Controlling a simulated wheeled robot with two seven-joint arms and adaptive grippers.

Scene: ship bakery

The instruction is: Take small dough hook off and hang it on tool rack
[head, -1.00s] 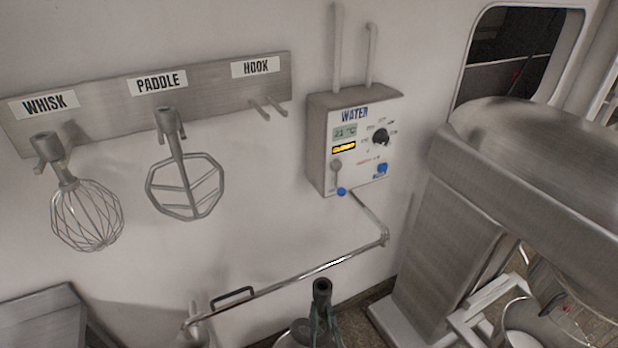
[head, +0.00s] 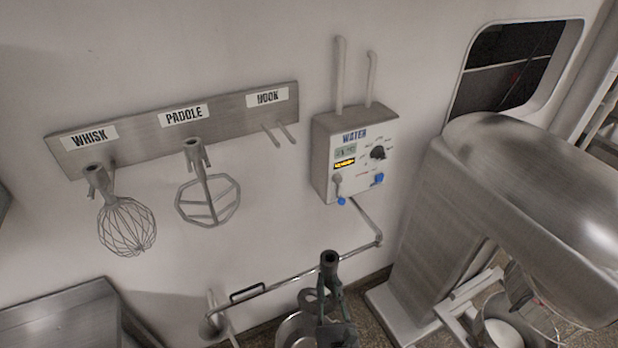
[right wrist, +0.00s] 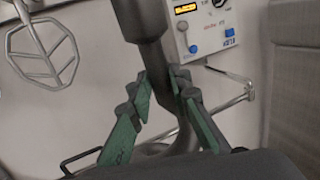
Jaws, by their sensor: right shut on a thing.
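The small dough hook (head: 330,262) stands upright in my right gripper (head: 331,300), low in the middle of the head view. In the right wrist view the gripper's green fingers (right wrist: 163,98) are shut around its dark grey shank (right wrist: 151,45); its lower part is mostly hidden. The tool rack (head: 235,113) is a steel strip on the wall, up and left of the hook. Its two bare pegs (head: 280,134) stick out under the HOOK label (head: 267,97). My left gripper is not in view.
The whisk (head: 126,226) and paddle (head: 208,200) hang on the rack's other places. A water box (head: 356,155) with pipes is right of the rack, and a long spout pipe (head: 300,277) runs below. The mixer (head: 535,195) stands at the right. The wall below the HOOK pegs is clear.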

